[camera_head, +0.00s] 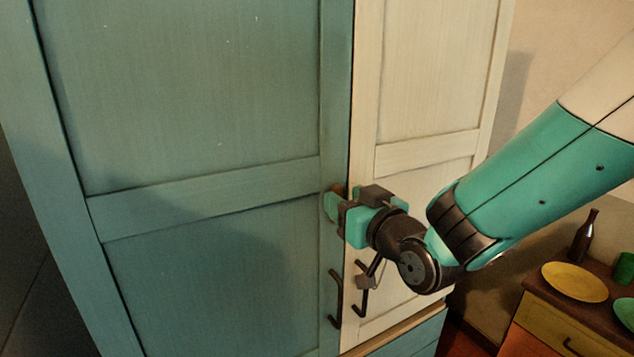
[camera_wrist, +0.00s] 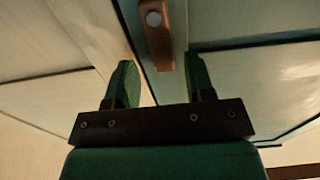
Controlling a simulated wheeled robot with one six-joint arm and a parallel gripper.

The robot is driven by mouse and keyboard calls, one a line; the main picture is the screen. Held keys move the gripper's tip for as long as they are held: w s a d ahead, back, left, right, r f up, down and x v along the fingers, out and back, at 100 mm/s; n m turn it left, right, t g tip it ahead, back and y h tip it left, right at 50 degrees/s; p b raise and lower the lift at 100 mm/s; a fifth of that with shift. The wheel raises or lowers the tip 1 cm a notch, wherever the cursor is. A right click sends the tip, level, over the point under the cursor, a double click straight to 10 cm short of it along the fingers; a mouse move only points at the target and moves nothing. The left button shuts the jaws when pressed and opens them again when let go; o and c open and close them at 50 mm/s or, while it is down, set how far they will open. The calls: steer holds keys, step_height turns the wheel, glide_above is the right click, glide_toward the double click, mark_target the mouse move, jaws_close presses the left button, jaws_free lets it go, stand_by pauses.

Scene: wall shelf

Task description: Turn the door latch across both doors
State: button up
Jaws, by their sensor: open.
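The door latch (camera_wrist: 158,32) is a small brown bar with a round pale screw. In the wrist view it points along the gap between the doors and appears to sit on the teal side. In the head view only a brown bit of it (camera_head: 340,187) shows above my gripper (camera_head: 333,208). The teal door (camera_head: 200,180) is on the left and the cream door (camera_head: 425,80) on the right; both look shut. In the wrist view my gripper (camera_wrist: 160,65) is open, its fingers on either side of the latch's lower end. I cannot tell whether they touch it.
Two dark door handles, one on the teal door (camera_head: 334,300) and one on the cream door (camera_head: 360,300), hang below my gripper. A low cabinet (camera_head: 545,310) at the lower right carries a yellow plate (camera_head: 574,281), a dark bottle (camera_head: 583,238) and green dishes (camera_head: 624,268).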

steer(key=shift+w+a, duration=0.25)
steer(key=shift+w, duration=0.2)
steer(key=shift+a, duration=0.1)
steer(key=shift+a, duration=0.15)
jaws_close()
